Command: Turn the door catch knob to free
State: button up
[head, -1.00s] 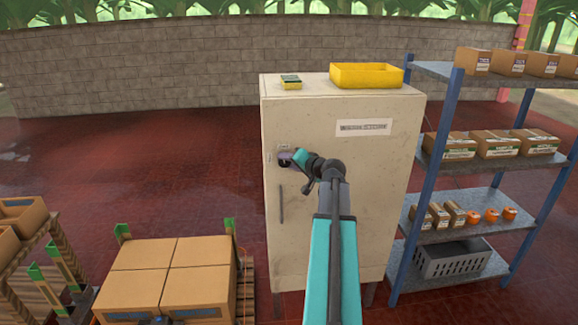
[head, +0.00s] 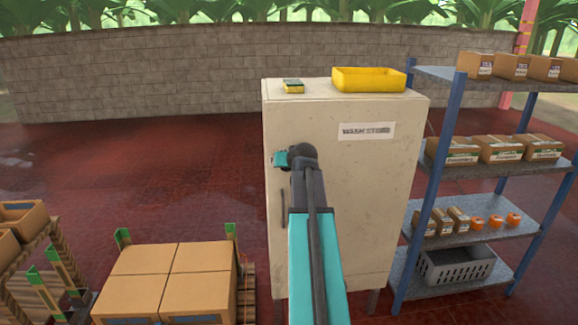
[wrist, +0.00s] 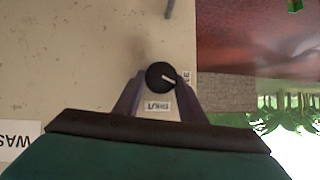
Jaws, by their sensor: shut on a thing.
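The door catch knob (wrist: 160,75) is round and black with a white pointer line. It sits on the pale cabinet door, between the two fingers of my gripper (wrist: 159,82), which is shut on it. In the wrist view the pointer line aims right and slightly down, toward a small, partly hidden label (wrist: 186,78). Another small label (wrist: 157,106) lies below the knob, upside down in this view. In the head view my arm covers the knob and the fingers. The cabinet (head: 350,190) is closed, with a long handle (head: 282,208) below the catch.
A yellow tray (head: 368,80) and a small yellow-green item (head: 293,86) stand on the cabinet. A blue-post shelf rack (head: 447,160) with boxes stands close on the right. Stacked cartons (head: 165,280) are at the lower left. Red floor is clear left of the cabinet.

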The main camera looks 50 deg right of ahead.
jog(key=n+g+h, duration=0.1)
jog(key=n+g+h+b, duration=0.1)
jog(key=shift+w+a+n, duration=0.2)
jog(key=shift+a+n, duration=0.05)
jog(key=shift+n, duration=0.05)
dwell(0.5)
jog(key=o, duration=1.1)
jog(key=shift+f, duration=0.1)
jog(key=shift+c, duration=0.2)
jog(key=shift+b, duration=0.3)
jog(key=b+v, duration=0.2)
jog(key=v, duration=1.2)
jog(key=shift+w+a+f, duration=0.1)
